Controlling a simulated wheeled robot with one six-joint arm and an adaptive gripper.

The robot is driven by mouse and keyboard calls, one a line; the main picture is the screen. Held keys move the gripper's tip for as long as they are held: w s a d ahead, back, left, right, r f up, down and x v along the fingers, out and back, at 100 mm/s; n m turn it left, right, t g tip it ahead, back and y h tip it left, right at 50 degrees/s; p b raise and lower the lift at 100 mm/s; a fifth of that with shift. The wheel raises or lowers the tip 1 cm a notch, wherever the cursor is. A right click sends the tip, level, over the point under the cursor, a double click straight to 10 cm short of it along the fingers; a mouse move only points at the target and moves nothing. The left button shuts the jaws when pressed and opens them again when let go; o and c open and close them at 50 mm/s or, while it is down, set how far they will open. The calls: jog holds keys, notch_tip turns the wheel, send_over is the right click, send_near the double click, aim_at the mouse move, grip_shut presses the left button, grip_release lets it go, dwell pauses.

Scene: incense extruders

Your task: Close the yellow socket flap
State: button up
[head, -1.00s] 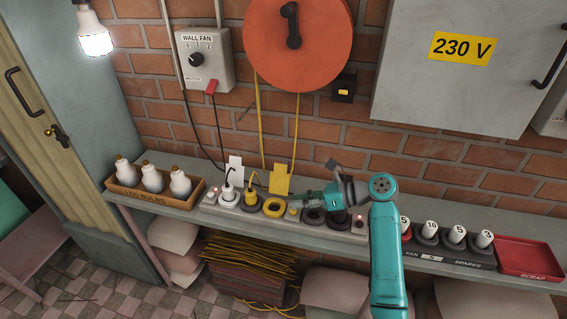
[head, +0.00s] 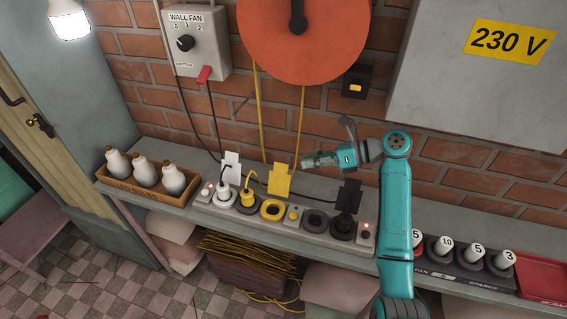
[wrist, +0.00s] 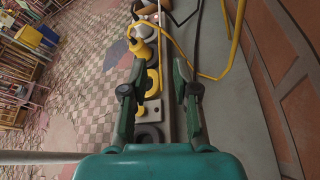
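The yellow socket flap (head: 280,180) stands upright behind the yellow socket ring (head: 271,210) on the grey socket strip in the head view. The ring looks uncovered. It also shows between my fingers in the wrist view (wrist: 153,82). My gripper (head: 310,161) points left, above and to the right of the yellow flap, apart from it. In the wrist view my gripper (wrist: 159,75) has its two fingers spread with nothing held between them. I cannot make out the flap in the wrist view.
A white flap (head: 232,165) and a black flap (head: 348,196) stand on either side. A white plug (head: 225,192) and a yellow plug (head: 248,196) sit in sockets on the left. Yellow cords (head: 298,130) hang behind. A bulb tray (head: 120,187) is at left.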

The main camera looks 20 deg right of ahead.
aim_at(282, 164)
jog(key=x, duration=0.8)
jog(key=shift+w+a, duration=0.15)
jog(key=shift+a, duration=0.15)
grip_shut()
